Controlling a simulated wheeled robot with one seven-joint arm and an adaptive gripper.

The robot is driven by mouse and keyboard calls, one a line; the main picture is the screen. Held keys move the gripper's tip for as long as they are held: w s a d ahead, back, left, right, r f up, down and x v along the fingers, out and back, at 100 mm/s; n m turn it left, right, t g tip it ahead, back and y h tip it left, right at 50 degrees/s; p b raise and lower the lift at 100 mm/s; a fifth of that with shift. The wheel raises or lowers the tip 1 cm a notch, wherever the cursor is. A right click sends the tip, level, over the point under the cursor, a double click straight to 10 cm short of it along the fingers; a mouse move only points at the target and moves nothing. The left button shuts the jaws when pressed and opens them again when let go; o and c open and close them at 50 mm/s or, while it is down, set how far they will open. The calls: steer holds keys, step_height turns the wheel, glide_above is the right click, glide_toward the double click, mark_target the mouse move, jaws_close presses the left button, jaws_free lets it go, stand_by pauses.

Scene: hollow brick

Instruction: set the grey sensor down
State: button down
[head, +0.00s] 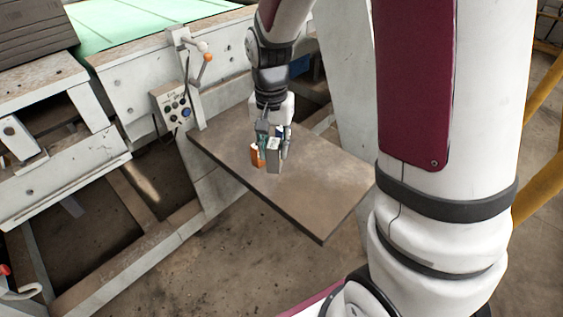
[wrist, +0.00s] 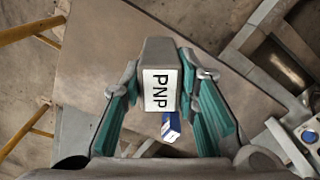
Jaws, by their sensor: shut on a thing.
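The grey sensor (wrist: 161,50) is a block with a white label reading PNP, held between the two teal-padded fingers of my gripper (wrist: 158,78) in the wrist view. In the head view the sensor (head: 273,158) shows as a small grey block below my gripper (head: 271,138), over the brown board. My gripper is shut on it. The sensor looks roughly upright in the head view. Its lower end is over or on the board (head: 323,190); I cannot tell whether it touches.
An orange and white item (head: 256,156) stands just left of the sensor. A blue and white small box (wrist: 171,127) shows close by in the wrist view. The board's front right part is bare. A control box (head: 174,107) and machine frame stand to the left.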

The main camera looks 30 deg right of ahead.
steer(key=s+d+f+m+b, duration=0.1)
steer(key=s+f+m+b, duration=0.3)
steer(key=f+m+b, duration=0.35)
steer(key=n+b, duration=0.2)
steer(key=b, duration=0.1)
glide_above(325, 182)
step_height(325, 182, down, 3)
steer(key=shift+d+f+m+b, duration=0.1)
steer(key=shift+f+m+b, duration=0.2)
steer(key=shift+f, duration=1.2)
steer(key=shift+f, duration=0.15)
steer(key=c, duration=1.2)
jaws_free()
steer(key=shift+c, duration=0.2)
